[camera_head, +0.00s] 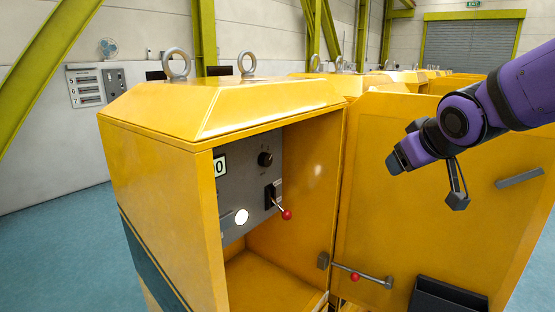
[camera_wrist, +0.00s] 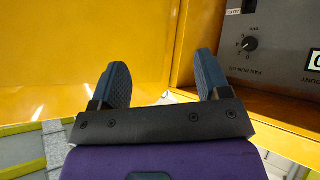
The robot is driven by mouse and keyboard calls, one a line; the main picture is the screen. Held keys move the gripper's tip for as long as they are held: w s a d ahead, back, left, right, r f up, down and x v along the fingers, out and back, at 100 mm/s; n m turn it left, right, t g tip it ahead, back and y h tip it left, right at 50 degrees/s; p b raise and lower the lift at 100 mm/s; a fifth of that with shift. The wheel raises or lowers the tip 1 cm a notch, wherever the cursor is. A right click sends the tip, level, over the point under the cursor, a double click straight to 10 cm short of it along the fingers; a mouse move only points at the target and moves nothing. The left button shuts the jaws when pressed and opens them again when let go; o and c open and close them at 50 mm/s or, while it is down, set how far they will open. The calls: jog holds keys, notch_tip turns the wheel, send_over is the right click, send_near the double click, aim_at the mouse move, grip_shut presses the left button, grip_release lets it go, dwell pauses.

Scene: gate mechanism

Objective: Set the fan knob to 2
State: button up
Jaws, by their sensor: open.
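The fan knob (camera_head: 265,159) is a small black round knob on the grey control panel (camera_head: 242,190) inside the open yellow cabinet. It also shows at the upper right of the wrist view (camera_wrist: 250,43), with small marks around it; which mark it points to is hard to read. My gripper (camera_wrist: 160,84) is open, with two dark ribbed fingers apart and nothing between them. In the head view my gripper (camera_head: 425,181) hangs in front of the open door, to the right of the knob and clear of it.
The open yellow cabinet door (camera_head: 380,220) stands to the right, with a latch bar and red ball (camera_head: 355,277) and a dark bin (camera_head: 447,298) low on it. A lever with a red ball (camera_head: 287,214) juts from the panel below the knob.

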jog(key=s+d+m+g, duration=0.2)
jog(key=s, duration=0.8)
jog(key=s+d+m+g, duration=0.2)
jog(key=s, duration=0.9)
jog(key=shift+d+f+g, duration=0.25)
jog(key=shift+f+g, duration=0.15)
jog(key=shift+f, duration=0.05)
